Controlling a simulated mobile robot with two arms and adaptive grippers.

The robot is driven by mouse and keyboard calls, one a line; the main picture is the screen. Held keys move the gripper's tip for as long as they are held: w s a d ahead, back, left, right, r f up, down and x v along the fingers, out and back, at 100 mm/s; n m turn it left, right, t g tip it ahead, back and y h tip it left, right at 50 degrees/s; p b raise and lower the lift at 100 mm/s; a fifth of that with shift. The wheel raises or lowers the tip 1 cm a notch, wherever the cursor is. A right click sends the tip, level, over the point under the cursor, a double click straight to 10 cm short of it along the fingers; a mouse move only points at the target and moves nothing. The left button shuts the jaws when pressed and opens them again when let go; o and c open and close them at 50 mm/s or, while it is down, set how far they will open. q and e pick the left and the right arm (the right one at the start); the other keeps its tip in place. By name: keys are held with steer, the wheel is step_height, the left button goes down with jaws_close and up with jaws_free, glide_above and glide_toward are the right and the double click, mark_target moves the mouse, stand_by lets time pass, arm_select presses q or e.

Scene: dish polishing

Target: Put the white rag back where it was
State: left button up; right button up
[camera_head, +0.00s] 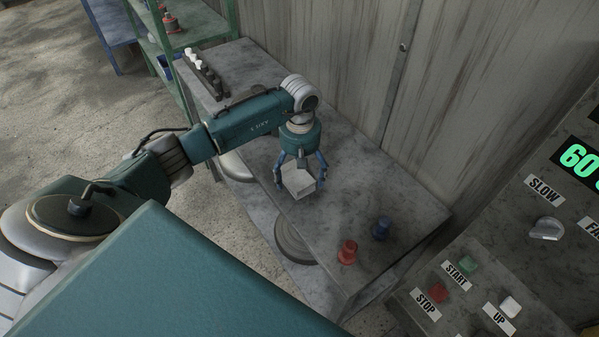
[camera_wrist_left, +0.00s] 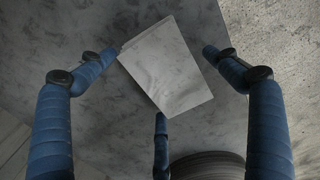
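The white rag (camera_head: 299,181) is a pale folded square over the grey table (camera_head: 408,207). My left gripper (camera_head: 300,180) points down over it, with its blue fingers spread around it. In the left wrist view the rag (camera_wrist_left: 168,68) lies between the three fingers (camera_wrist_left: 162,75). A gap shows between the right finger and the rag. The left and lower fingertips come close to its edges, and I cannot tell whether they touch. It seems to lie on the table top. My right gripper is not in view.
Small white and dark items (camera_head: 205,72) line the far end. A control panel (camera_head: 480,290) is at right.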

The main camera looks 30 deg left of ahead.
mark_target(300, 172)
arm_select(q)
steer(key=shift+r, duration=0.35)
step_height(300, 172, up, 12)
steer(key=b, duration=0.4)
steer(key=shift+f, duration=0.15)
